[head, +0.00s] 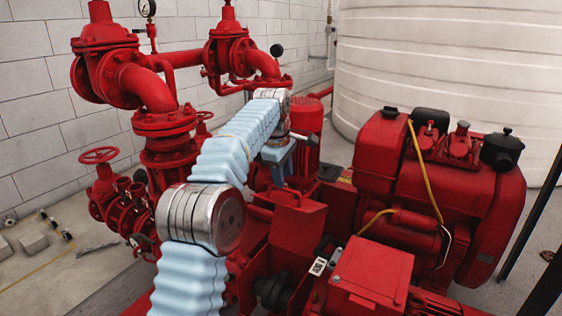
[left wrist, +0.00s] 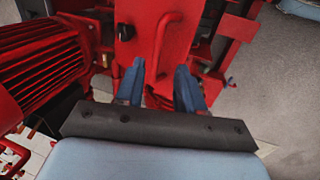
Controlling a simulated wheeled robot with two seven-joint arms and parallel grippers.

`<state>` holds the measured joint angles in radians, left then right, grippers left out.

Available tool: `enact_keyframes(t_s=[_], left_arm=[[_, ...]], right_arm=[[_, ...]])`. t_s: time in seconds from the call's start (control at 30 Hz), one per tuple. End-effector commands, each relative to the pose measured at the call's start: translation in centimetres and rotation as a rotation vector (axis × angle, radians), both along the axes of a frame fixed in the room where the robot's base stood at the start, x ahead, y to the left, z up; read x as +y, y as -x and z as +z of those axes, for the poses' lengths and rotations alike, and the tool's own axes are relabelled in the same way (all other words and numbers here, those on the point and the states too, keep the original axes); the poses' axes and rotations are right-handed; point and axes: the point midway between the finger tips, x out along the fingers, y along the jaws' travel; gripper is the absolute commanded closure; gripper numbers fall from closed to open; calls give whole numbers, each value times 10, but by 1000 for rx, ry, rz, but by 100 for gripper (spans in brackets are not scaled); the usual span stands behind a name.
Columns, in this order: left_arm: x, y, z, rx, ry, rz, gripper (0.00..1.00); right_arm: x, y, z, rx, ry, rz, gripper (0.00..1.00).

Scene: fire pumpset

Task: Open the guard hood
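The guard hood appears to be the red sheet-metal cover (head: 298,222) in the middle of the head view, between the pumps and the engine; I cannot tell if it is shut. In the left wrist view a red panel (left wrist: 192,30) with a red bar handle (left wrist: 163,45) lies just beyond the fingertips. My left gripper (head: 282,178) hangs above and behind the cover in the head view. In the left wrist view its two blue fingers (left wrist: 160,68) are apart, with nothing held between them. The handle's near end lies close to the gap; contact is unclear. My right gripper is not in view.
Red valves and pipes (head: 150,88) stand on the left by the block wall. A red engine (head: 430,190) is at the right, before a large white tank (head: 450,60). A red box (head: 370,272) is at the front. A ribbed red motor (left wrist: 40,70) is beside my left gripper.

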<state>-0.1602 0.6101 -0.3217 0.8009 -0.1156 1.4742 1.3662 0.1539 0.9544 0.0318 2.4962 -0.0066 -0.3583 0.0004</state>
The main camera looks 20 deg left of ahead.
Motion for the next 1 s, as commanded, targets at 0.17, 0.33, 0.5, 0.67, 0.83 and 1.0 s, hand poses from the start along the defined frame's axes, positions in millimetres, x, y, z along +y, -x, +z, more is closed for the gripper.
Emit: enact_keyframes(t_s=[0.17,0.33,0.5,0.67,0.83,1.0], left_arm=[[0,8,37,-2,-1,0,62],[1,13,53,0,0,0,62],[1,15,58,2,1,-1,62],[1,15,59,2,1,-1,62],[1,15,59,2,1,-1,62],[1,15,59,1,1,-1,62]], right_arm=[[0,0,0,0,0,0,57],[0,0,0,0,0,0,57],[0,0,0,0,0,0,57],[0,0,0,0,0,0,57],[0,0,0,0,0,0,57],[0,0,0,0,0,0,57]])
